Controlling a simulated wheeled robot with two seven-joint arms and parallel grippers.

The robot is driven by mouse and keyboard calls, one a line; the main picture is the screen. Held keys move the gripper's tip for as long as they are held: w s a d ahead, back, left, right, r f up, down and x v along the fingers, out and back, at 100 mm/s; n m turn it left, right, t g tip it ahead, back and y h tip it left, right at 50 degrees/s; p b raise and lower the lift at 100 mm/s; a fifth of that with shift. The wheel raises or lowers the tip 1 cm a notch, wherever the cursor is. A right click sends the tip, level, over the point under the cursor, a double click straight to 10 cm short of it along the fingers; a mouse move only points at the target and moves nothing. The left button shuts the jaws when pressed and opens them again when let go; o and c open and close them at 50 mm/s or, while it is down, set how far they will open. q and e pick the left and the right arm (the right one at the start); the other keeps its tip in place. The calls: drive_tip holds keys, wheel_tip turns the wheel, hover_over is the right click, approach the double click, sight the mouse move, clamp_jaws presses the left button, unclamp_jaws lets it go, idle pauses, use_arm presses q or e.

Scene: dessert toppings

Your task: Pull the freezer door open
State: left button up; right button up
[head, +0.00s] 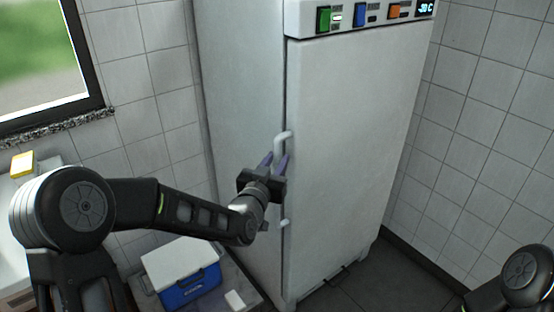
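The tall white freezer (350,130) stands in the middle of the head view, and its door looks closed. The door's white handle (282,141) runs upright along the door's left edge. My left gripper (273,160) is at the upper part of the handle, with its two purple fingers pointing up towards it. The fingers look apart, but I cannot tell whether they touch the handle. The gripper and wrist hide the handle's middle; its lower end shows below them. Of my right arm (525,270) only a part shows at the lower right; its gripper is out of view.
A control panel with coloured switches (360,14) is at the freezer's top. A blue and white cooler (185,275) stands at the lower left, by the freezer's side. A tiled wall (475,130) is close on the right. Dark floor (375,285) is clear before the door.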

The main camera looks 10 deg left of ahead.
use_arm(q)
drive_tip(key=shift+w, duration=0.2)
drive_tip(key=shift+c, duration=0.2)
clamp_jaws()
idle(1.2)
